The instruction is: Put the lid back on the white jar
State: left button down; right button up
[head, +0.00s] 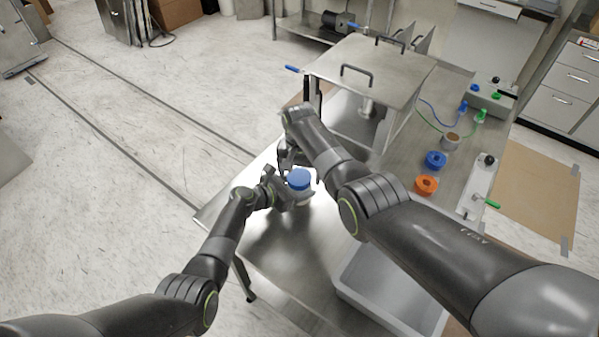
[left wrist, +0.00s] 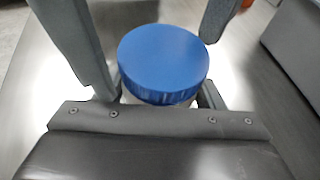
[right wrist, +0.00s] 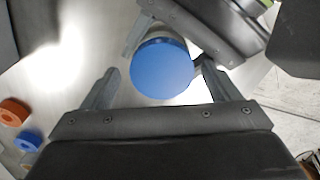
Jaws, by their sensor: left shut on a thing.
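The white jar (head: 304,198) stands on the metal table near its left end, mostly hidden under its lid and behind my left gripper. The blue lid (head: 299,179) lies level on top of it; whether it is threaded on cannot be told. The lid also shows in the left wrist view (left wrist: 163,60) and in the right wrist view (right wrist: 162,70). My left gripper (head: 296,198) is shut on the jar body, below the lid. My right gripper (right wrist: 165,80) is open, its fingers on either side of the lid with gaps between.
A metal chamber (head: 370,68) with a handled top stands behind. A blue ring (head: 436,160) and an orange ring (head: 427,185) lie to the right, near a small metal cup (head: 451,142). A grey bin (head: 365,292) is at the front. My right arm crosses over the table.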

pick_arm(q)
jog(key=shift+d, duration=0.1)
pick_arm(e)
jog(key=shift+a, duration=0.15)
jog(key=shift+r, duration=0.55)
notch_tip(320, 180, up, 11)
pick_arm(q)
jog(key=shift+c, duration=1.3)
grip_release()
pick_arm(e)
jog(key=shift+f, duration=0.1)
